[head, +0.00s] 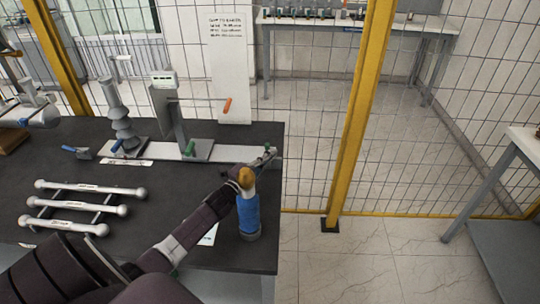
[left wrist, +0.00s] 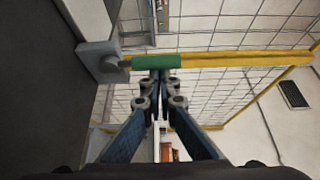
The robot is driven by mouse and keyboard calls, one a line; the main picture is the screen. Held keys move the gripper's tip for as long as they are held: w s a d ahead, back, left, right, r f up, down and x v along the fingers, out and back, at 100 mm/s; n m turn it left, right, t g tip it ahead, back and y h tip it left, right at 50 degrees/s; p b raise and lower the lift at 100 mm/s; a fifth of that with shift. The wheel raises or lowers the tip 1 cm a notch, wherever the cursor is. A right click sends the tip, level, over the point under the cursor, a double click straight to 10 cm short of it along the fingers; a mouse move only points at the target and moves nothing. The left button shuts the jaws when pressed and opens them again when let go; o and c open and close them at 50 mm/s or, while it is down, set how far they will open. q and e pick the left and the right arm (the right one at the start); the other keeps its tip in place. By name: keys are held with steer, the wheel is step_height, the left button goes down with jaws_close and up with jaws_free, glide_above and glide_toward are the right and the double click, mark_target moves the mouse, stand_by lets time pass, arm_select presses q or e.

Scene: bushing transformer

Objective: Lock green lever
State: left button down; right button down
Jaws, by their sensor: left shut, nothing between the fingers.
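A green lever (left wrist: 156,62) sticks out sideways from a grey block (left wrist: 98,62) in the left wrist view. My left gripper (left wrist: 160,78) is shut and empty, with its fingertips right by the lever's side; I cannot tell whether they touch it. In the head view my left gripper (head: 264,158) is at the right end of the pale rail, over the dark table's right edge, and largely hides the lever there. Another green handle (head: 190,148) stands on the rail by the grey post. My right gripper is not in view.
The dark table (head: 100,225) bears a rack of white rods (head: 82,208), a ribbed insulator (head: 124,128) and a grey post with an orange-tipped bar (head: 227,105). A yellow-framed mesh fence (head: 362,100) stands behind.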

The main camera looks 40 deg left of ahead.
arm_select(q)
steer(key=shift+s+a+n+b, duration=0.1)
steer(key=shift+n+b, duration=0.2)
steer(key=shift+b, duration=0.2)
steer(key=n+b, duration=0.1)
steer(key=b, duration=0.1)
steer(key=a+n+t+b, duration=0.1)
steer(key=b, duration=0.1)
steer(key=shift+s+a+f+n+t, duration=0.15)
steer(key=shift+s+f+n+t, duration=0.15)
steer(key=shift+s, duration=0.1)
steer(key=shift+s+a+n+y+b, duration=0.1)
steer(key=shift+a+n+y+b, duration=0.1)
steer(key=shift+n+y+b, duration=0.15)
steer(key=shift+s+a+r+t+b, duration=0.15)
steer(key=shift+a+t+b, duration=0.15)
steer(key=shift+b, duration=0.05)
steer(key=shift+s+a, duration=0.2)
steer(key=shift+a, duration=0.15)
